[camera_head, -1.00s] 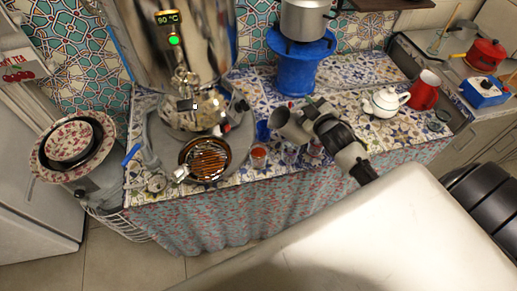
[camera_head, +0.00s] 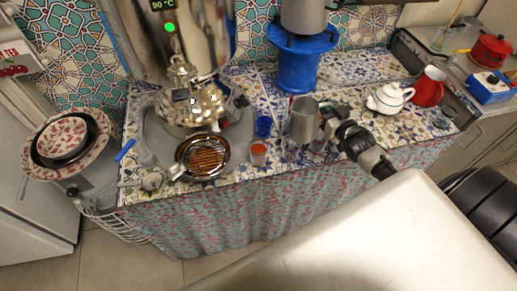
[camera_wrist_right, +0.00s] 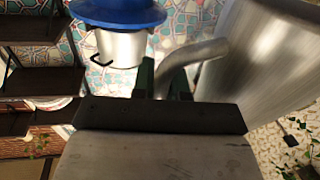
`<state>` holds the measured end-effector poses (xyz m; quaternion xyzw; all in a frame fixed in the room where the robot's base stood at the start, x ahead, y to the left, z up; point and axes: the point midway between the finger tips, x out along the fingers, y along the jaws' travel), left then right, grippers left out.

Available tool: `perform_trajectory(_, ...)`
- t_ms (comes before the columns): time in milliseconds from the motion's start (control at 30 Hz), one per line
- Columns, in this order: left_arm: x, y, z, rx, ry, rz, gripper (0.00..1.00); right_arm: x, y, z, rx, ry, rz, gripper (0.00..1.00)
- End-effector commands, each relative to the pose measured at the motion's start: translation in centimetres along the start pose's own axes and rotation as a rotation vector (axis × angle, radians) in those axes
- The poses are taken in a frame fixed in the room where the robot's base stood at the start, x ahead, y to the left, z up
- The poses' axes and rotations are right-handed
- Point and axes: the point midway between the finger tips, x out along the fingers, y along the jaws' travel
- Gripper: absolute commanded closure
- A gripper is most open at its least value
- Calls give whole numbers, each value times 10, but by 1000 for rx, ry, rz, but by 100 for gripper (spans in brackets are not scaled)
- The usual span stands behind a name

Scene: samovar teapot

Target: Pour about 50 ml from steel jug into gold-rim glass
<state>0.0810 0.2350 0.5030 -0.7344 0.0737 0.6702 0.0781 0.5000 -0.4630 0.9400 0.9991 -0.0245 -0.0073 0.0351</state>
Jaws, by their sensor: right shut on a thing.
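The steel jug (camera_head: 303,120) is near upright above the tiled counter; it fills the right side of the right wrist view (camera_wrist_right: 268,55). My right gripper (camera_head: 329,122) is shut on the jug's handle, at the jug's right side; its dark fingers also show in the right wrist view (camera_wrist_right: 163,80). A small glass with orange-red content (camera_head: 258,153) stands left of the jug. Clear glass (camera_head: 290,150) shows just below the jug, partly hidden. I cannot make out which glass has the gold rim, nor the level inside the jug. My left gripper is out of view.
A blue cup (camera_head: 263,126) is close to the jug. A blue stand (camera_head: 297,65) is behind. A white teapot (camera_head: 389,98) and red pitcher (camera_head: 429,87) are to the right.

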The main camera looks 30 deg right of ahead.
Motion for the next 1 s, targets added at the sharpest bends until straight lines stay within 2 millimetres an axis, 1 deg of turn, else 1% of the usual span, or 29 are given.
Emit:
perform_trajectory(33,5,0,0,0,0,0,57,0,1,4,21,7,0,100)
perform_trajectory(133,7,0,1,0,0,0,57,0,3,6,50,13,-1,100)
perform_trajectory(1000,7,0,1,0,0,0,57,0,3,6,64,16,0,100)
